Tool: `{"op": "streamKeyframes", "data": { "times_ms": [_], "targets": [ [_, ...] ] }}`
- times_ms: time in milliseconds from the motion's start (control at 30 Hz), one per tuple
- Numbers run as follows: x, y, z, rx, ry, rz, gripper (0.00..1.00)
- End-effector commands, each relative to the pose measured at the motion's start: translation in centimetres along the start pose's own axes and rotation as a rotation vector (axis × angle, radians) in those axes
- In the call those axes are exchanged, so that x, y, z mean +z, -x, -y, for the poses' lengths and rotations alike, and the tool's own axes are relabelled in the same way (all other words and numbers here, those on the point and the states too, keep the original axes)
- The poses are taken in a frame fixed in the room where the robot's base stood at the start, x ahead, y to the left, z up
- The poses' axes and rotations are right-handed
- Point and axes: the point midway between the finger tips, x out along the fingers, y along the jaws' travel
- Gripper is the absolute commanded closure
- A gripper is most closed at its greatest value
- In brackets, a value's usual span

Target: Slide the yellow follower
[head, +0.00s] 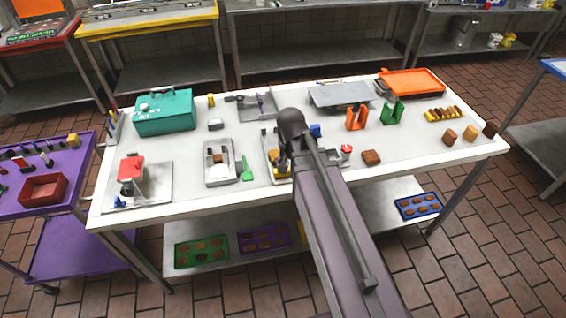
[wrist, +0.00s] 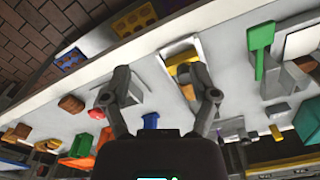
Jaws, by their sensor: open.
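A yellow piece (head: 282,173), which looks like the yellow follower, sits in a shallow grey tray (head: 268,150) at the middle of the white table. It also shows in the wrist view as a yellow piece (wrist: 182,62) in the tray (wrist: 168,50), near the right finger. My gripper (head: 282,160) is over this tray in the head view, partly hidden by my arm. In the wrist view my gripper (wrist: 163,85) is open with nothing between its fingers. The right finger overlaps part of the tray. I cannot tell whether it touches the follower.
Left of the tray are a green scraper (head: 247,170) and another grey tray (head: 220,178). A blue piece (head: 315,130), a red-topped piece (head: 346,150) and a brown block (head: 371,157) are to the right. A teal box (head: 165,112) stands at back left. The table's front right is mostly clear.

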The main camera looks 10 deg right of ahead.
Motion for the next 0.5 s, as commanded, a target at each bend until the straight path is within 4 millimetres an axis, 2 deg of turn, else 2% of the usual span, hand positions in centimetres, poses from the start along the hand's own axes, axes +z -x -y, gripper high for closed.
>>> {"op": "streamKeyframes", "data": {
  "times_ms": [33, 500],
  "targets": [
    [-1.2, 0.6, 0.6, 0.0, -0.065, 0.0, 0.24],
    [-8.2, 3.3, 3.7, -0.001, -0.73, 0.0, 0.24]
  ]
}}
